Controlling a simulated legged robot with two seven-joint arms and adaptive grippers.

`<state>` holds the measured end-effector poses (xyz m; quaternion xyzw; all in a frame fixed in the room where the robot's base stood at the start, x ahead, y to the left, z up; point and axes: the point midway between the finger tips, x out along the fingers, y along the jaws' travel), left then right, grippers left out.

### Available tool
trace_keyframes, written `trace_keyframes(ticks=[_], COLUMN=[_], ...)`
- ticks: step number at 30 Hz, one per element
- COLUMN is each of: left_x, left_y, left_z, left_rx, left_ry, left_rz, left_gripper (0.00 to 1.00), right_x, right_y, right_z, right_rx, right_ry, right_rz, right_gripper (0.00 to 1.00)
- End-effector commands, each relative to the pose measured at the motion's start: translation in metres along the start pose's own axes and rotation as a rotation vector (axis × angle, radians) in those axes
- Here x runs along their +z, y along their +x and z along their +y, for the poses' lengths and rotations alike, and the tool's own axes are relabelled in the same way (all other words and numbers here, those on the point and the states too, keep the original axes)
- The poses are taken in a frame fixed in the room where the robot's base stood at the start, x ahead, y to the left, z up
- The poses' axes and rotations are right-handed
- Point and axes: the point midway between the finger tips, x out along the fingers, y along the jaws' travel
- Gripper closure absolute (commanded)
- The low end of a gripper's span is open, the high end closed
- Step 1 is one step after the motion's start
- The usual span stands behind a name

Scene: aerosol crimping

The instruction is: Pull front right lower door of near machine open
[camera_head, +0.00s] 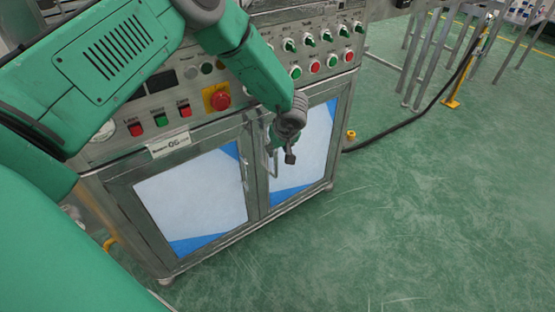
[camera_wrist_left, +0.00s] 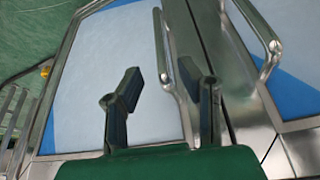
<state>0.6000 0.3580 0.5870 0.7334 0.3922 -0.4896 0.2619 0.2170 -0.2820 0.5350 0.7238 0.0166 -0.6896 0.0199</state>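The near machine's front right lower door (camera_head: 306,146) has a pale panel with blue corners in a metal frame, and looks shut. Its bar handle (camera_head: 269,158) is upright on the door's left edge. My left gripper (camera_head: 288,150) is in front of this door, close to the handle. In the left wrist view the same door (camera_wrist_left: 75,85) fills the left side, and its handle (camera_wrist_left: 162,50) runs down between the two open fingers of my gripper (camera_wrist_left: 161,76). I cannot tell whether the fingers touch the handle. My right gripper is not in view.
The left lower door (camera_head: 190,198) also looks shut; its handle (camera_wrist_left: 255,28) shows in the left wrist view. Above are buttons and a red emergency stop (camera_head: 220,100). A black cable (camera_head: 400,132) lies on the floor at the right. The green floor (camera_head: 430,210) in front is clear.

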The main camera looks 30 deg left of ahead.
Motion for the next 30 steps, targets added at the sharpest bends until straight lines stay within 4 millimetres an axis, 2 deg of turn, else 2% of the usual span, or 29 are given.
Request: trace_keyframes(ticks=[1,7,12,19,20,22,23,30], left_x=[0.001,0.0,0.0,0.0,0.0,0.0,0.0,0.001], left_y=[0.013,0.037,0.044,0.044,0.044,0.044,0.044,0.044], left_z=[-0.001,0.0,0.0,0.0,0.0,0.0,0.0,0.001], left_rx=[-0.001,0.0,0.0,0.0,0.0,0.0,0.0,0.0], left_ry=[-0.001,0.0,0.0,0.0,0.0,0.0,0.0,-0.003], left_rz=[0.0,0.001,0.0,0.0,0.0,0.0,0.0,0.0], left_gripper=[0.67,0.67,0.67,0.67,0.71,0.96,1.0,1.0], right_x=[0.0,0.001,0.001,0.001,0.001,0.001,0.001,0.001], right_y=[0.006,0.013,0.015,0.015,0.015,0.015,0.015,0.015], right_z=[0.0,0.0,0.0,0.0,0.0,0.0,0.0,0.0], right_rx=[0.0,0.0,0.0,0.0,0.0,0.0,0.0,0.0], right_ry=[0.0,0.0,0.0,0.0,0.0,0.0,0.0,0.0], right_rz=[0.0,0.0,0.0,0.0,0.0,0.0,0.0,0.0], right_gripper=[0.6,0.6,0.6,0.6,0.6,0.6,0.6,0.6])
